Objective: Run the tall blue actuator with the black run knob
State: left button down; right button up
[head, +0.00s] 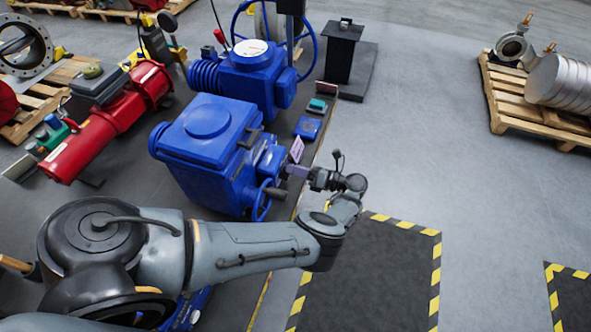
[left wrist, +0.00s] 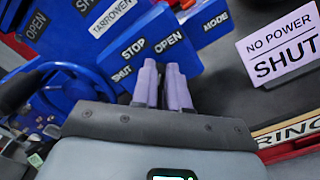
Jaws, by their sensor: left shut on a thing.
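The nearer blue actuator (head: 207,130) has a boxy body with a round cap and a blue handwheel (head: 262,205) low on its right side. My left gripper (head: 291,170) is at the right face of this actuator. In the left wrist view, the grey-purple fingers (left wrist: 162,66) are close together against a blue panel (left wrist: 146,45) marked SHUT, STOP and OPEN. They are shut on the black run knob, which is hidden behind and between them. A blue panel marked MODE (left wrist: 207,22) sits just right of it. My right gripper is not in view.
A second blue actuator (head: 250,75) with a large handwheel stands behind. A red actuator (head: 105,125) is to the left. Striped floor mats (head: 375,275) and open floor lie to the right.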

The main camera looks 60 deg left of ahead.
pick_arm(q)
jog(key=c, duration=1.1)
grip_release()
jog(key=shift+c, duration=0.2)
jog(key=shift+w+d+f+b, duration=0.15)
jog(key=shift+w+d+b, duration=0.3)
jog(key=shift+d, duration=0.05)
jog(key=b+v, duration=0.4)
jog(key=v, duration=0.5)
jog(key=shift+d+b, duration=0.2)
jog(key=shift+b, duration=0.15)
jog(key=shift+w, duration=0.15)
